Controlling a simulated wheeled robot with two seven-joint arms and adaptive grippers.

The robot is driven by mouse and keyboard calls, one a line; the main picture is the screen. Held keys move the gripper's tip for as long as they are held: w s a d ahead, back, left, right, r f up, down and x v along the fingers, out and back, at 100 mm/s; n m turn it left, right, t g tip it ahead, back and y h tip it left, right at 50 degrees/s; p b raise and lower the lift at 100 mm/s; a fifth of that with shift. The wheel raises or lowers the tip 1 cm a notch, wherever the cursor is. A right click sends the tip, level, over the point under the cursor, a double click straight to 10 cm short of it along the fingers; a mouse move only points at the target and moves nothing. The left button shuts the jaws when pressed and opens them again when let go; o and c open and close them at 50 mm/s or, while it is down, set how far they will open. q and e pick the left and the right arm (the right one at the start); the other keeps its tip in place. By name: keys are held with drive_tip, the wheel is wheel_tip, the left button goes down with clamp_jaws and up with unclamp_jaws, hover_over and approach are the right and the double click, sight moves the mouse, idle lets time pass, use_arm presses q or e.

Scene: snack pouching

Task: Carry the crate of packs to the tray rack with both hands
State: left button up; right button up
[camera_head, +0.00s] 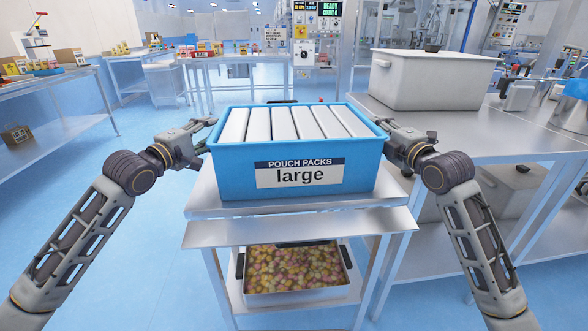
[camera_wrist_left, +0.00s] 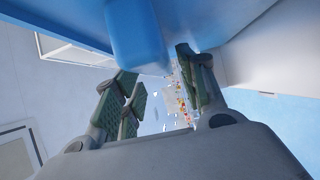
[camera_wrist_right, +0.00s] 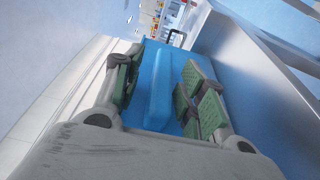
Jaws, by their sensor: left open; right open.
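The blue crate (camera_head: 234,174), labelled "POUCH PACKS large", sits level on a steel stand (camera_head: 300,229). Several white packs (camera_head: 285,123) stand in a row inside it. My left gripper (camera_head: 208,132) is open at the crate's left side; in the left wrist view the crate's blue handle part (camera_wrist_left: 137,35) lies just ahead of and between the fingers. My right gripper (camera_head: 389,138) is open at the right side; in the right wrist view a blue lip (camera_wrist_right: 160,85) runs between its fingers. Contact is not clear on either side. I cannot tell which furniture is the tray rack.
A tray of colourful pieces (camera_head: 296,290) sits on the stand's lower shelf. A steel table (camera_head: 470,135) with a grey bin (camera_head: 432,82) stands close on the right. Another table (camera_head: 55,133) is on the left. Blue floor (camera_head: 110,230) is open on the left.

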use_arm(q)
drive_tip(key=shift+s, duration=0.1)
drive_tip(key=v, duration=1.1)
drive_tip(key=shift+s+a, duration=0.2)
drive_tip(key=shift+s, duration=0.1)
idle(0.7)
use_arm(e)
drive_tip(key=shift+s, duration=0.1)
idle(0.5)
drive_tip(key=v, duration=1.1)
drive_tip(key=shift+s+d, duration=0.2)
drive_tip(key=shift+s, duration=0.15)
idle(0.4)
use_arm(q)
drive_tip(key=shift+s+f, duration=0.1)
drive_tip(key=shift+s, duration=0.05)
use_arm(e)
drive_tip(key=shift+s, duration=0.15)
